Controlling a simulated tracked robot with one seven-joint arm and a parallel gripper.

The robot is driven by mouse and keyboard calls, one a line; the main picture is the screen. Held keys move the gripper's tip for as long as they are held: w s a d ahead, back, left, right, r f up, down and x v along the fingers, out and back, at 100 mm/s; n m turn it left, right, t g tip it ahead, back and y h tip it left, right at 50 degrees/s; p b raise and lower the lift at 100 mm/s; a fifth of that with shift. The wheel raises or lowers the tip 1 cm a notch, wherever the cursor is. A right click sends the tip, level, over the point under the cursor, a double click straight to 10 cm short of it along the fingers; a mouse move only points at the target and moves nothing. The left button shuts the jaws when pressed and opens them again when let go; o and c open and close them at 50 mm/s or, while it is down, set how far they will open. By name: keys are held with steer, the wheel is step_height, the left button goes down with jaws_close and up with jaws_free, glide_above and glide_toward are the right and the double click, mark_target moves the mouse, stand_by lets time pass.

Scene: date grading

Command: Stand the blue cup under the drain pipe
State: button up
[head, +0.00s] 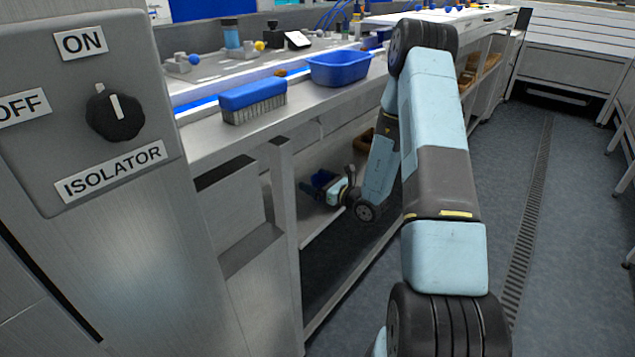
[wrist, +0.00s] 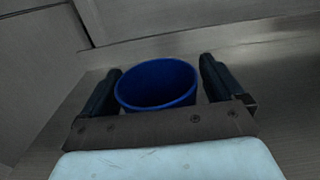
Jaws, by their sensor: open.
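The blue cup (wrist: 157,85) is between the two dark fingers of my gripper (wrist: 160,70) in the wrist view. It is round and open at the top, and it looks upright. A gap shows between the cup and the right finger; the left finger is very close to it. My gripper (head: 318,188) is open and reaches into the low space under the steel counter in the head view. The cup (head: 323,178) shows there only as a small dark blue patch. I cannot make out the drain pipe clearly in either view.
The counter (head: 205,140) above my gripper carries a blue brush (head: 253,97) and a blue tub (head: 339,68). A counter leg (head: 285,220) stands left of the opening. A brown container (head: 363,143) is behind my forearm. Open floor (head: 510,160) lies to the right.

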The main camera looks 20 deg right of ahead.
steer(key=v, duration=1.2)
